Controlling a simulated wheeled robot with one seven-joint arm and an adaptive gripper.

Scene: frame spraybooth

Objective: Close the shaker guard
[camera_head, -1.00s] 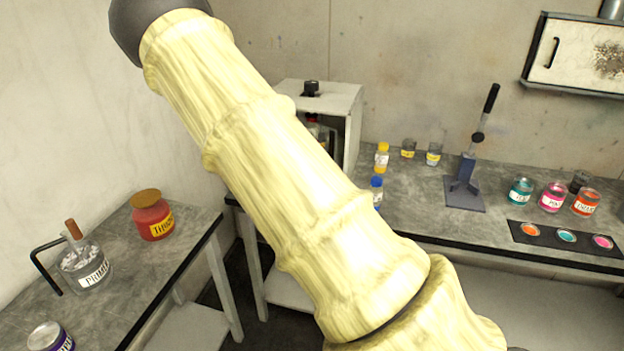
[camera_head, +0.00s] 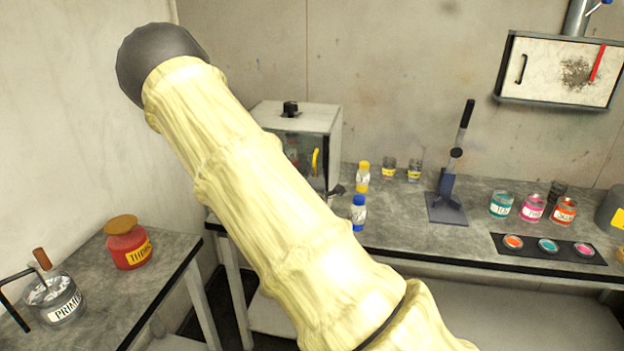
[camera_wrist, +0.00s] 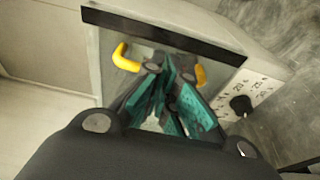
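The shaker is a pale box (camera_head: 328,122) with a black knob on top, at the back left of the far bench. Its guard, a see-through panel with a yellow handle (camera_head: 315,161), lies across the front; I cannot tell whether it is fully shut. In the wrist view the yellow handle (camera_wrist: 199,76) shows on either side of my fingers, and the dark frame edge (camera_wrist: 165,34) runs above. My gripper (camera_wrist: 168,78) has teal fingers close together, with nothing visible between them, in front of the guard. Contact is unclear. My arm hides the box's lower left.
Yellow-capped (camera_head: 362,176) and blue-capped (camera_head: 358,212) bottles stand just right of the shaker. A blue lever press (camera_head: 447,205) and several paint jars stand further right. A red jar (camera_head: 129,247) and primer jar (camera_head: 54,301) are on the left bench.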

